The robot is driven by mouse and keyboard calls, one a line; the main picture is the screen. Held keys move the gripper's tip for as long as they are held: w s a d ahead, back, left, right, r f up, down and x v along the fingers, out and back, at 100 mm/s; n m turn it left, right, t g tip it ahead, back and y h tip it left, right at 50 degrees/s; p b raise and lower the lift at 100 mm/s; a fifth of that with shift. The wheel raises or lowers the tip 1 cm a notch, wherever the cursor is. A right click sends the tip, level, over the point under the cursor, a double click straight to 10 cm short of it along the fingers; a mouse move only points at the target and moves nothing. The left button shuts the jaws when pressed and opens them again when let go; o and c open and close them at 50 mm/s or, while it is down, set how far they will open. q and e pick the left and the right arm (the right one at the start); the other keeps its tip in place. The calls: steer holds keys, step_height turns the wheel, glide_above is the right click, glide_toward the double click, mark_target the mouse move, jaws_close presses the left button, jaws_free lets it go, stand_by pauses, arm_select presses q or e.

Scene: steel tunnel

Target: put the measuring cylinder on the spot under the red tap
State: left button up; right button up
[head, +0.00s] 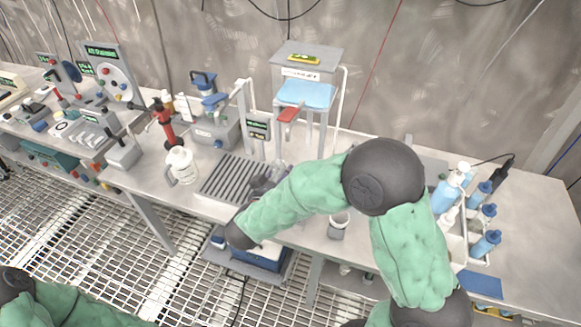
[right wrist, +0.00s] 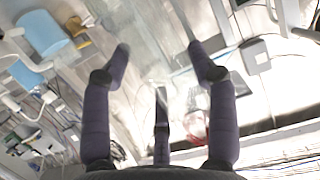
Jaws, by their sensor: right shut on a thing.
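My right gripper (head: 262,184) is over the bench beside the slatted grey drain rack, partly hidden by its own arm. In the right wrist view its purple-grey fingers (right wrist: 160,62) are around a clear, see-through thing, apparently the measuring cylinder (right wrist: 162,82); its outline is faint. I cannot make it out in the head view. The red tap (head: 290,114) sticks out below a blue tank (head: 306,94) on a grey stand, beyond the gripper. The spot under it is not clearly visible. My left arm shows at lower left, its gripper out of frame.
The slatted rack (head: 228,178) lies left of the gripper, with a white jug (head: 181,165) beside it. A small display post (head: 257,130) stands behind. Blue-capped bottles (head: 447,190) fill a rack at right. Instruments crowd the left bench.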

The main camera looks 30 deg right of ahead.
steer(key=r+b+x, duration=0.1)
steer(key=b+x, duration=0.1)
steer(key=x, duration=0.6)
steer(key=shift+b, duration=0.35)
steer(key=shift+w+d, duration=0.1)
steer(key=shift+f, duration=0.1)
steer(key=shift+f, duration=0.1)
steer(key=o, duration=1.6)
steer(key=shift+o, duration=0.2)
